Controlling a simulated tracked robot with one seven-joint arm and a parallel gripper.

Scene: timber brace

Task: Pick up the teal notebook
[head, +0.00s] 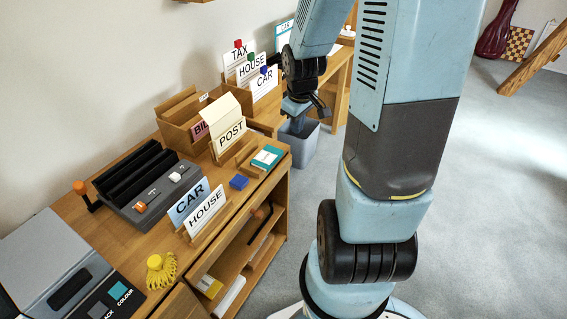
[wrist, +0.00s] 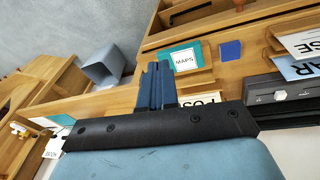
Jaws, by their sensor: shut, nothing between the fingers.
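The teal notebook (head: 267,157) lies near the right end of the desk in the head view, with a white label on its cover. In the wrist view the notebook (wrist: 186,58) shows the word MAPS on its label, and it lies just right of my fingers in the picture. My gripper (head: 298,122) is shut and empty, beyond the notebook and by the grey bin in the head view. In the wrist view my gripper's fingers (wrist: 155,85) are together, and part of the notebook's surroundings is hidden behind them.
A small wooden holder (head: 245,157) and a blue block (head: 239,182) are close to the notebook. A POST card (head: 231,135) stands behind it. The grey bin (head: 299,146) is on the floor past the desk end. CAR and HOUSE cards (head: 207,209) stand nearer.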

